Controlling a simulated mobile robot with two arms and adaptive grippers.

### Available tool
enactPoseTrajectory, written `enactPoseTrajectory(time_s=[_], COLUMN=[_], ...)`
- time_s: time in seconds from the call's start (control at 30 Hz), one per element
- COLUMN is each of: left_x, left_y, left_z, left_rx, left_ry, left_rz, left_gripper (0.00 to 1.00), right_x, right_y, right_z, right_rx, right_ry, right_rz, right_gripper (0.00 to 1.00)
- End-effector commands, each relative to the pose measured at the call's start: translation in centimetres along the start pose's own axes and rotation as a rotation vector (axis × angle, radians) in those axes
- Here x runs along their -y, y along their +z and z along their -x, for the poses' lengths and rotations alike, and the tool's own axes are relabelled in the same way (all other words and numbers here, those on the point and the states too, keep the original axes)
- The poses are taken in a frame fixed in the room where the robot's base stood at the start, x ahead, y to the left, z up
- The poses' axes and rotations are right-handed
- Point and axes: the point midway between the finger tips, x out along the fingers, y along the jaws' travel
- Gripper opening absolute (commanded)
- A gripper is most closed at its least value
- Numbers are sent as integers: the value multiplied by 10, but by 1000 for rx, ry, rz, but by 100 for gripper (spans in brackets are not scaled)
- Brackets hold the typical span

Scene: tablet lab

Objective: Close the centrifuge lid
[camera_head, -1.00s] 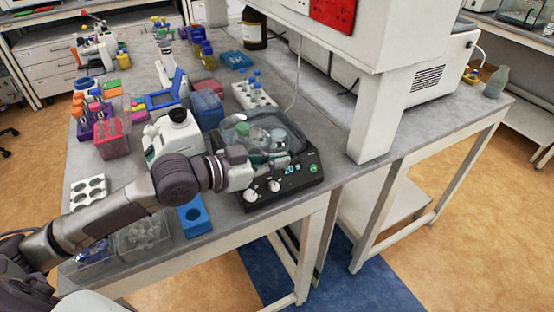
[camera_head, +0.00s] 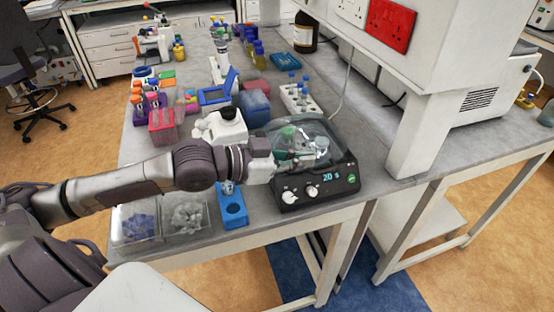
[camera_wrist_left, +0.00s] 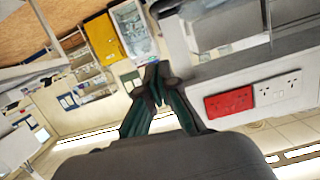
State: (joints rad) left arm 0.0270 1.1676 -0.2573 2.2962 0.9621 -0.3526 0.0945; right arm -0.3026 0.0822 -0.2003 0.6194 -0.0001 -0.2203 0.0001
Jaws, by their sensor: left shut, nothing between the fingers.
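The centrifuge (camera_head: 345,178) is a dark box with two white knobs and a lit display, near the table's front edge. Its clear domed lid (camera_head: 322,132) lies low over the top, with a green part and a pale part showing through it. I cannot tell whether the lid is fully down. My left gripper (camera_head: 300,160) is at the front left of the lid, over the knobs. Its fingertips are together and empty in the left wrist view (camera_wrist_left: 154,75). Whether they touch the lid is unclear. My right gripper is not in view.
A blue block (camera_head: 232,212) and clear bins of small parts (camera_head: 186,217) stand below my left arm. A white device (camera_head: 222,127) and a white tube rack (camera_head: 299,100) are beside and behind the centrifuge. A white cabinet pillar (camera_head: 425,135) stands to its right.

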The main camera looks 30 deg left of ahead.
Motion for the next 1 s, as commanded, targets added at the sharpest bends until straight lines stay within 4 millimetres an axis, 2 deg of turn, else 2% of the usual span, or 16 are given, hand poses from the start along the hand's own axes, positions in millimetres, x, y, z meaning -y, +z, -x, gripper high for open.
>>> enactPoseTrajectory(time_s=[0.03, 0.1, 0.3, 0.4, 0.7, 1.0], left_x=[-3, 0, -3, -2, -2, -2], left_y=[4, 3, 1, -2, -2, -2], left_z=[8, 15, 32, 38, 52, 56], left_rx=[9, 7, 6, 3, 1, -2], left_ry=[6, -2, 7, 2, 0, 3], left_rz=[-5, 1, -4, 3, 2, -1], left_gripper=[0, 0, 0, 0, 0, 0], right_x=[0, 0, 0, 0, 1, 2], right_y=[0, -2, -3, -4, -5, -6], right_z=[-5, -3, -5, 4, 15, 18], right_rx=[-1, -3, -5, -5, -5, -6], right_ry=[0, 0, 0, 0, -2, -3], right_rz=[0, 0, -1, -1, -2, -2], right_gripper=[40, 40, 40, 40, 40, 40])
